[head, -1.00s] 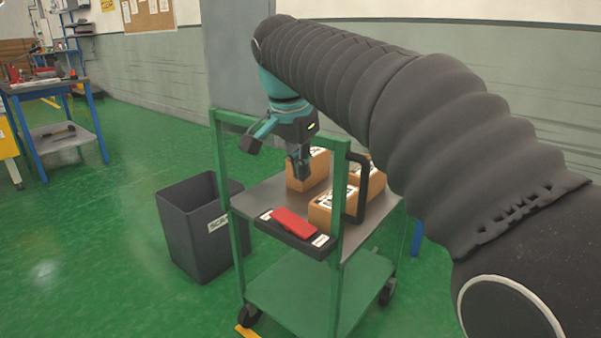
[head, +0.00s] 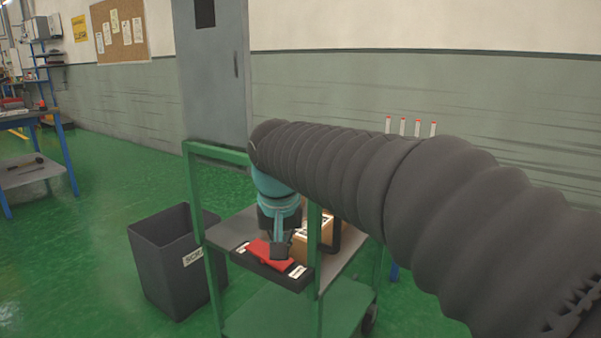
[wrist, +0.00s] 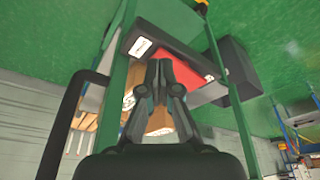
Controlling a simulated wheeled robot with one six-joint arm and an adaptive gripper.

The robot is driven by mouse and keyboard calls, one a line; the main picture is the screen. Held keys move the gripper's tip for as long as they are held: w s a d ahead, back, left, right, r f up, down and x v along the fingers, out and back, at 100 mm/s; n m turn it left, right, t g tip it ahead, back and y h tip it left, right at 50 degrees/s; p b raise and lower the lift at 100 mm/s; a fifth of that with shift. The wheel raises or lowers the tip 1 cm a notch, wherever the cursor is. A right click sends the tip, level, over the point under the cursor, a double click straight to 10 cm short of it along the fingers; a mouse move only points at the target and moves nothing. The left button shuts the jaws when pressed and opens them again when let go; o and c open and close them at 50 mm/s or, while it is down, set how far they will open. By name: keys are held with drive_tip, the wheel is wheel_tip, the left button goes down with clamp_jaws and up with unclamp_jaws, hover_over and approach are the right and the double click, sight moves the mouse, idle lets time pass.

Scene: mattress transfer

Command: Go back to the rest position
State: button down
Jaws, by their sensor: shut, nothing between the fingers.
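My gripper (head: 281,246) is over the green cart's top shelf, in front of the cardboard boxes (head: 314,232) and close to a red flat object (head: 263,252). In the wrist view my gripper (wrist: 159,65) has its fingers together with nothing between them. The red object (wrist: 187,69) lies on a black tray at the cart's edge, just beyond the fingertips. I cannot tell whether the fingers touch it. My arm's dark sleeve hides part of the boxes and the cart's right side.
The green cart's frame post (head: 199,225) and a black handle (wrist: 66,125) stand close to my arm. A dark scrap bin (head: 170,265) is on the floor left of the cart. A blue-legged workbench (head: 68,150) stands far left, with open green floor between.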

drive_tip(key=s+d+f, duration=0.3)
drive_tip(key=s+d, duration=0.3)
drive_tip(key=s+d+f+t, duration=0.1)
drive_tip(key=s+d+f, duration=0.2)
drive_tip(key=s+d, duration=0.4)
drive_tip(key=s+d+f+m+t, duration=0.1)
drive_tip(key=s+d+f, duration=0.2)
drive_tip(key=s+d, duration=0.3)
drive_tip(key=shift+s+d+f, duration=0.2)
drive_tip(key=shift+s+f, duration=0.05)
drive_tip(key=shift+s, duration=0.4)
